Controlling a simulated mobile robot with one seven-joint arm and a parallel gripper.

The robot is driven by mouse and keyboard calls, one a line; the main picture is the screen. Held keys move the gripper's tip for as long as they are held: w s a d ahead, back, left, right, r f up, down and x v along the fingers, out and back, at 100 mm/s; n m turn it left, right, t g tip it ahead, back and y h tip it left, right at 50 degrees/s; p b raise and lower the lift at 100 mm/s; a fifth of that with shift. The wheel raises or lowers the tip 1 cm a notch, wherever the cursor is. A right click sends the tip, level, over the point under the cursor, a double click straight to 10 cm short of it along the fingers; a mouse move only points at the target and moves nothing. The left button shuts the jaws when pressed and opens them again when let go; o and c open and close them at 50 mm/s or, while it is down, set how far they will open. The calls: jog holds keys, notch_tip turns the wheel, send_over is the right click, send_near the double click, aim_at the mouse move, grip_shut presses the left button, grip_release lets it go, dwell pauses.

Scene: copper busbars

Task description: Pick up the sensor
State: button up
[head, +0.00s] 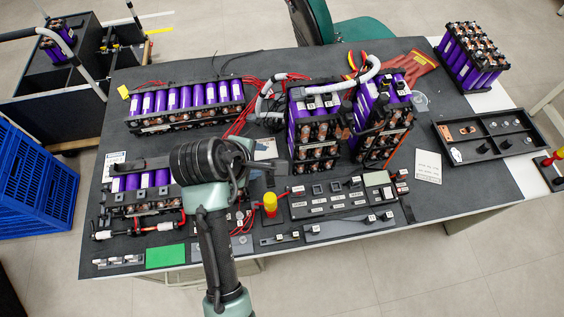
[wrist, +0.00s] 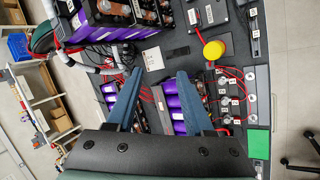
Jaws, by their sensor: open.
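My gripper (wrist: 160,90) is open, its two blue-grey fingers apart with nothing held between them. In the head view it (head: 240,165) hangs above the left-middle of the dark workbench (head: 225,70), partly hidden by my arm. I cannot tell for certain which part is the sensor. Small labelled parts sit on a grey panel (head: 340,207) at the front right of the gripper. Red-wired parts with white labels lie by a lower-left purple battery pack (head: 135,182); they also show right of the fingers in the wrist view (wrist: 222,95).
Tall purple battery stacks (head: 318,135) stand in the middle, right of my gripper. A long pack (head: 185,105) lies behind. A yellow-topped red knob (head: 270,204) stands near the front. A black tray (head: 488,132) is at right. A green pad (head: 165,257) lies at the front-left edge.

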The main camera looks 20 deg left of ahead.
jog(key=s+d+f+n+g+h, duration=0.3)
jog(key=s+f+n+g, duration=0.15)
jog(key=s+f, duration=0.5)
send_over(279, 237)
jog(key=s+a, duration=0.1)
jog(key=a, duration=0.1)
jog(key=shift+n, duration=0.25)
notch_tip(279, 237, down, 6)
jog(key=shift+s+r, duration=0.15)
jog(key=shift+r, duration=0.1)
jog(key=shift+t, duration=0.25)
jog(key=shift+x, duration=2.8)
jog(key=shift+c, duration=0.3)
grip_shut()
